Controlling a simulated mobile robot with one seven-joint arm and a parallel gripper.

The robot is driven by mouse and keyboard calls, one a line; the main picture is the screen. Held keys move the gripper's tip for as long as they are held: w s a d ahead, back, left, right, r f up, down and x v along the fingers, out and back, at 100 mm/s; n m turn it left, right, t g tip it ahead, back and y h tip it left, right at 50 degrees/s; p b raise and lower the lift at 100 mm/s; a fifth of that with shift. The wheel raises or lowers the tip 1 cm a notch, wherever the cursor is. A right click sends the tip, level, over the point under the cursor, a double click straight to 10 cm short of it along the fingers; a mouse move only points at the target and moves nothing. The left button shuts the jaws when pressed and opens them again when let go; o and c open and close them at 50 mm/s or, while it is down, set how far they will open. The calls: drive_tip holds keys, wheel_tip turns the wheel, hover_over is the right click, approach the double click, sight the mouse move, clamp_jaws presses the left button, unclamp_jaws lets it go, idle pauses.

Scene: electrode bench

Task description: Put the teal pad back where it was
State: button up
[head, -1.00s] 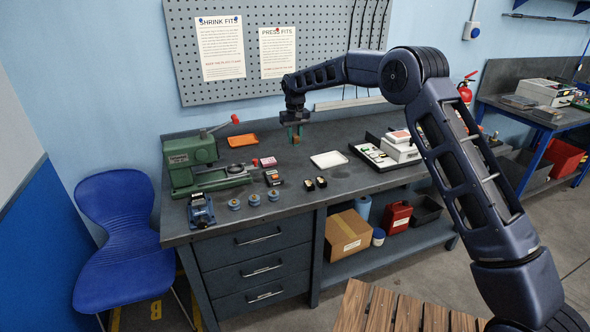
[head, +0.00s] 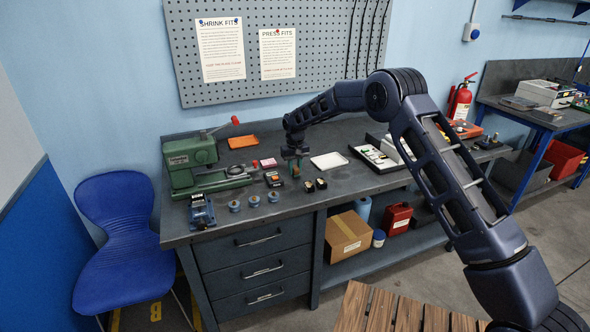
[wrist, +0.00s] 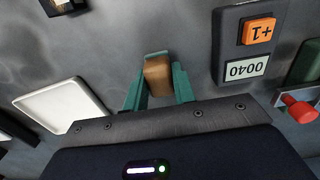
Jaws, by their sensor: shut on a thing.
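My gripper (head: 295,170) is low over the middle of the dark bench (head: 350,190), between the counter and the white tray. In the wrist view, the teal fingers of my gripper (wrist: 158,85) are shut on a brown block (wrist: 158,75). A thin grey-teal edge shows at the block's far end. I cannot tell whether the block touches the bench. No separate teal pad stands out in either view. The white tray (head: 329,161) looks empty, and it also shows in the wrist view (wrist: 60,112).
A counter (head: 273,179) with an orange button is close beside my gripper. A green press (head: 190,165) with a red handle is left. An orange tray (head: 242,141) lies behind. A pink block (head: 268,162) is near the counter.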

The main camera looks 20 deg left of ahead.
sight(295, 167)
drive_tip(key=shift+f, duration=0.3)
drive_tip(key=o, duration=1)
drive_tip(key=shift+r, duration=0.1)
wheel_tip(295, 167, up, 12)
drive_tip(key=shift+r, duration=0.1)
